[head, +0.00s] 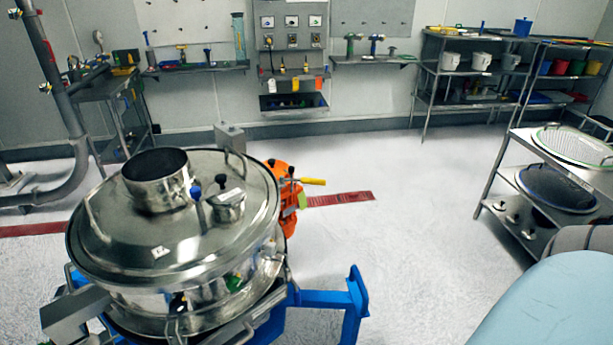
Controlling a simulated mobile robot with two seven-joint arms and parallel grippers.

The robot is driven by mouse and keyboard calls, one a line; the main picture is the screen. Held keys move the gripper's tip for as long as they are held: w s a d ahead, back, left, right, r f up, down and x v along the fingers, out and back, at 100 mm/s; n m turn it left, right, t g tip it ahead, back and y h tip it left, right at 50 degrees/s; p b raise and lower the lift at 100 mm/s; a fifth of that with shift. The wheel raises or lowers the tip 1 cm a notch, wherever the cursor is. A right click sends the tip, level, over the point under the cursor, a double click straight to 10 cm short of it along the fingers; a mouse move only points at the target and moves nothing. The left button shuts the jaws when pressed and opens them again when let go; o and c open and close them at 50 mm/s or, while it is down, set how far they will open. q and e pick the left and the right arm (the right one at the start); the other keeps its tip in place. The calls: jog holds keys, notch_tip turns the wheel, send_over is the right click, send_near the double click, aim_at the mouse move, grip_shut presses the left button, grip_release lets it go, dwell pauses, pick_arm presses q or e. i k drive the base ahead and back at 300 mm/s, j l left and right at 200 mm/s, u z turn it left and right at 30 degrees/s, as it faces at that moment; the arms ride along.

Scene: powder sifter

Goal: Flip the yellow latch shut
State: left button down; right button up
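The powder sifter (120,240) is a round steel drum with a domed lid, at the lower left of the head view. A yellow lever (314,181), which looks like the latch, sticks out nearly level to the right from an orange part (287,217) at the sifter's right side. A smaller yellow-green piece (302,200) is just below it. How the lever joins the orange part is too small to tell. Neither of my grippers is in view.
A blue frame (354,305) juts out right at the sifter's base. A pale blue rounded surface (550,305) fills the lower right corner. The floor (410,210) between is clear.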

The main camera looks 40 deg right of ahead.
aim_at(304, 180)
jog(key=l, duration=0.55)
jog(key=k+l+u, duration=0.15)
jog(key=l, duration=0.9)
jog(key=k+l+u, duration=0.1)
jog(key=l, duration=0.45)
jog(key=k+l, duration=0.1)
jog(key=l, duration=0.4)
jog(key=l+u, duration=0.15)
jog(key=l, duration=0.4)
jog(key=k+l, duration=0.2)
jog(key=l, duration=0.3)
